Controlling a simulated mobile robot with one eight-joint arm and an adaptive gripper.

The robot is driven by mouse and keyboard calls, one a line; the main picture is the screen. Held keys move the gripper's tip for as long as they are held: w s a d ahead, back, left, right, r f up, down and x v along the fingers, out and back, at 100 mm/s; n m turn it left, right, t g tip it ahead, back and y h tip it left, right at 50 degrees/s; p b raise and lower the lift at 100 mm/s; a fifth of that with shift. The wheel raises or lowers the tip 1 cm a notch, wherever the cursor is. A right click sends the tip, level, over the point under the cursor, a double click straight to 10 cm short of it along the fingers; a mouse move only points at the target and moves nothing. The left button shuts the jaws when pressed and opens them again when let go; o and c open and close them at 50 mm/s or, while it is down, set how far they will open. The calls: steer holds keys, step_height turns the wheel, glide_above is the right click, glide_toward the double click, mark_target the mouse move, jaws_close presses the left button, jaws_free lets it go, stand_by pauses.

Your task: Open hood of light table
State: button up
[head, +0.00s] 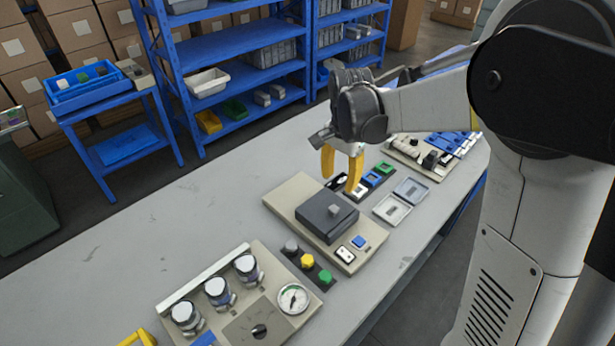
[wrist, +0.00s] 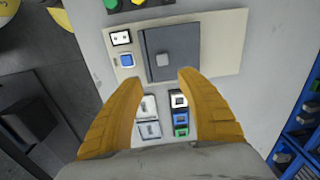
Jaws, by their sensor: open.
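The light table (head: 287,202) is a beige flat unit on the grey workbench. My gripper (head: 342,172) has yellow fingers, is open and empty, and hangs above the far side of the light table, apart from the hood. The wrist view also shows its spread fingers (wrist: 158,80).
A blue button (head: 358,241) and a white switch plate (head: 345,254) sit on the light table's near right. Coloured buttons (head: 307,260) and a gauge panel (head: 223,275) stand nearer. Small coloured blocks (head: 371,179) and an open grey case (head: 391,209) lie beyond. The bench's left part is clear.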

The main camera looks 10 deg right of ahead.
mark_target(334, 208)
steer(key=shift+m, duration=0.3)
steer(key=f+b, duration=0.1)
steer(key=f, duration=0.3)
steer(key=f+b, duration=0.1)
steer(key=f, duration=0.3)
steer(key=f+b, duration=0.2)
steer(key=f, duration=0.2)
steer(key=shift+w+a, duration=0.25)
steer(key=shift+w, duration=0.15)
jaws_close()
